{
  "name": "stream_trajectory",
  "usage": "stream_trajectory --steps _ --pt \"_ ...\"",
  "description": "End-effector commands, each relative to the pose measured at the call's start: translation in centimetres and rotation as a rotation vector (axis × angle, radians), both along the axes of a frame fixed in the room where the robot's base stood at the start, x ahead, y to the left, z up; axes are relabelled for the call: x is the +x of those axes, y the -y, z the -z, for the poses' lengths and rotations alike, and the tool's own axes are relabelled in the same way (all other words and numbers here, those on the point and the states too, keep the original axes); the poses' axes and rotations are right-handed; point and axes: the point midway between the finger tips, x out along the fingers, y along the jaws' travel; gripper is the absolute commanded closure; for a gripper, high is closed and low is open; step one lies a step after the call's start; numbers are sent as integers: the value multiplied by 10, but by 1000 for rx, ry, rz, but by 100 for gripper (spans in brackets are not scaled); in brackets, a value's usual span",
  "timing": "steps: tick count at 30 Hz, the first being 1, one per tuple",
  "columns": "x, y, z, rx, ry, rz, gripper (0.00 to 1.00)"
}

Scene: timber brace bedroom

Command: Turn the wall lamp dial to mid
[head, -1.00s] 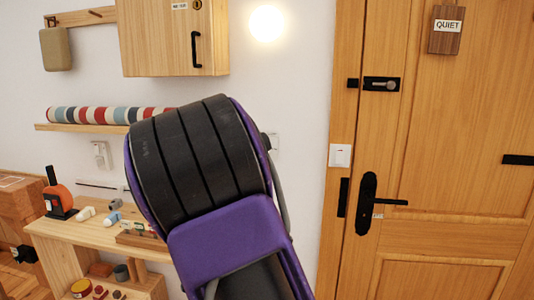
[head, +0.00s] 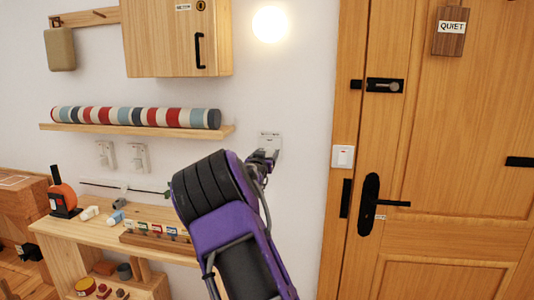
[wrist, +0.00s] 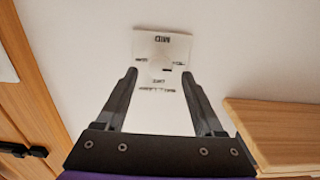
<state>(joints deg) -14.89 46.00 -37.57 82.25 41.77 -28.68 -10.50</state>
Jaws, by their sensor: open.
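The white dial plate (head: 269,140) is on the wall between the long shelf and the door. It also shows in the wrist view (wrist: 180,45), upside down, with "MID" readable on it. A small pale knob seems to sit at its lower middle, but its setting is too small to tell. My gripper (head: 265,157) is just in front of the plate and partly covers its lower part. In the wrist view my gripper (wrist: 160,74) is open, its two dark fingers either side of the knob area with nothing between them. The round wall lamp (head: 271,23) glows above.
A shelf (head: 225,131) with a striped roll lies left of the plate. A white switch (head: 343,157) and a door with a black handle (head: 369,205) are on the right. A low wooden table (head: 85,235) with small objects stands at the lower left. The wall around the plate is bare.

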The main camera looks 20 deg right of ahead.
Motion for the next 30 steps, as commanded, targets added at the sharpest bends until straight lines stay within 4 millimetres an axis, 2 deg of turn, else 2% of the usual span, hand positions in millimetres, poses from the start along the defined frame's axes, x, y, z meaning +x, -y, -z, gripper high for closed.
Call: stream_trajectory --steps 6,16,27,30 --pt "13 9 0 0 0 0 30" --pt "14 10 0 1 -1 0 32" --pt "14 10 0 1 -1 0 99" --pt "14 10 0 1 -1 0 100"
